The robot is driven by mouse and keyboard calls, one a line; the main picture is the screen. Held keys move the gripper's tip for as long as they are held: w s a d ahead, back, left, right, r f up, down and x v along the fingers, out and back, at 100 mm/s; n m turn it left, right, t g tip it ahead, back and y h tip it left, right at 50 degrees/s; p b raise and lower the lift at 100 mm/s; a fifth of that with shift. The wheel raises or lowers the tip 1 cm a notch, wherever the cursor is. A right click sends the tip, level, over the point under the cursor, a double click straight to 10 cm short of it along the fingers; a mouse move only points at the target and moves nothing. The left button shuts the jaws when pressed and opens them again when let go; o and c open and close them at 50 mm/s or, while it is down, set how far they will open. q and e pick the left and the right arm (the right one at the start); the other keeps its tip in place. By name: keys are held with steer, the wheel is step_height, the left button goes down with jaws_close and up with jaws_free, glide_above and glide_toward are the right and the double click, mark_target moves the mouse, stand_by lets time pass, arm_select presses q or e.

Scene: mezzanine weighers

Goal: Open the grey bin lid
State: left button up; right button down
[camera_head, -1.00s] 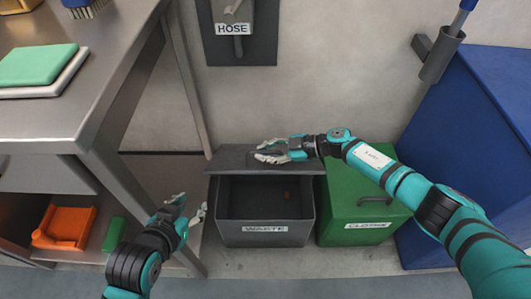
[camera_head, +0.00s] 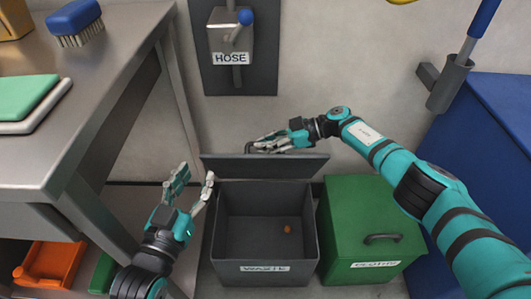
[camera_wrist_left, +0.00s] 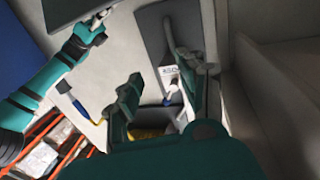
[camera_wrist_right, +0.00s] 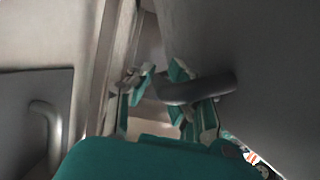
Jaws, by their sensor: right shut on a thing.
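The grey bin (camera_head: 264,275), labelled WASTE, stands on the floor with its inside showing. Its grey lid (camera_head: 265,168) is raised and tilted up at the back of the bin. The right wrist view shows the curved grey handle (camera_wrist_right: 205,92) at the fingers. My left gripper (camera_head: 193,180) is open and empty, left of the bin and apart from the lid.
A small orange-brown thing (camera_head: 288,229) lies inside the bin. A shut green bin (camera_head: 338,240) stands right beside it, and a blue container (camera_head: 505,105) further right. A steel table (camera_head: 80,135) stands at left. The hose panel (camera_head: 260,75) is on the wall behind.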

arm_select(q)
steer(key=shift+w+d+r+t+h, duration=0.1)
steer(key=shift+w+r+t+h, duration=0.2)
steer(key=shift+r, duration=0.4)
arm_select(e)
steer(key=shift+w+r, duration=0.1)
steer(key=shift+w, duration=0.45)
steer(key=c, duration=1.6)
jaws_free()
steer(key=shift+d, duration=0.15)
steer(key=v, duration=1.1)
steer(key=shift+d+r, duration=0.25)
steer(key=shift+d, duration=0.1)
